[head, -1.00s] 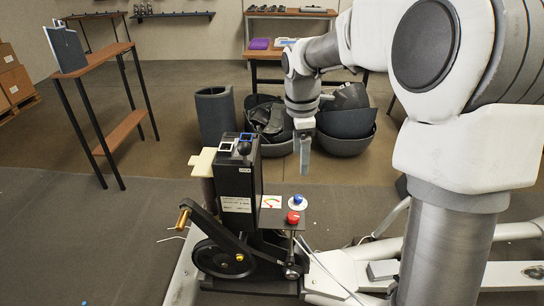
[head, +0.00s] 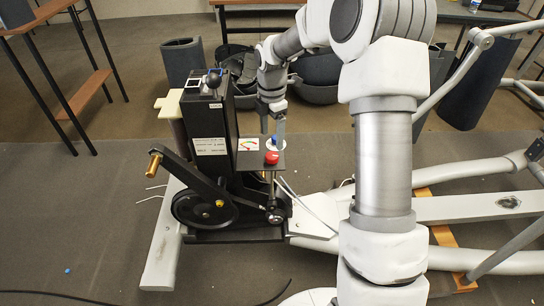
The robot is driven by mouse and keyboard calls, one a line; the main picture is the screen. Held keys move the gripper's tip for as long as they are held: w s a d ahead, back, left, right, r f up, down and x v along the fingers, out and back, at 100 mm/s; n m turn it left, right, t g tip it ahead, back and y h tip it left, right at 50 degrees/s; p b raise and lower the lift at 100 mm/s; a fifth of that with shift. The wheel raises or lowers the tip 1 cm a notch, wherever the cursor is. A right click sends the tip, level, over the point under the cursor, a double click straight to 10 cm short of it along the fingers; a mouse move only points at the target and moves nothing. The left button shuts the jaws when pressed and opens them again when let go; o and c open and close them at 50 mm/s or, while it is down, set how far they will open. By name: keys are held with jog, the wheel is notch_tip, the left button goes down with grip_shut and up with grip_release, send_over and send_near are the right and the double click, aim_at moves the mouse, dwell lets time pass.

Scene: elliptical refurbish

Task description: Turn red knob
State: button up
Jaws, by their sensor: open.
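The red knob (head: 271,157) sits on the front part of a small dark panel on the black machine (head: 213,140). A blue knob (head: 274,141) on a white round base stands just behind it. A dial label with coloured marks (head: 248,144) is to their left. My gripper (head: 272,128) points down above the panel, close to the blue knob and behind the red knob in the head view. It is seen nearly edge-on, so the gap between its fingers is hard to see. It holds nothing that I can see.
A crank with a brass handle (head: 154,161) sticks out at the machine's left. White frame tubes (head: 465,208) run to the right. Dark bins (head: 318,78) stand behind. A table with a brown shelf (head: 88,92) is at the left.

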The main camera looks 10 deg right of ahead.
aim_at(272, 155)
notch_tip(272, 155, down, 7)
jog(key=shift+f+b, duration=0.15)
jog(key=shift+b, duration=0.85)
grip_shut()
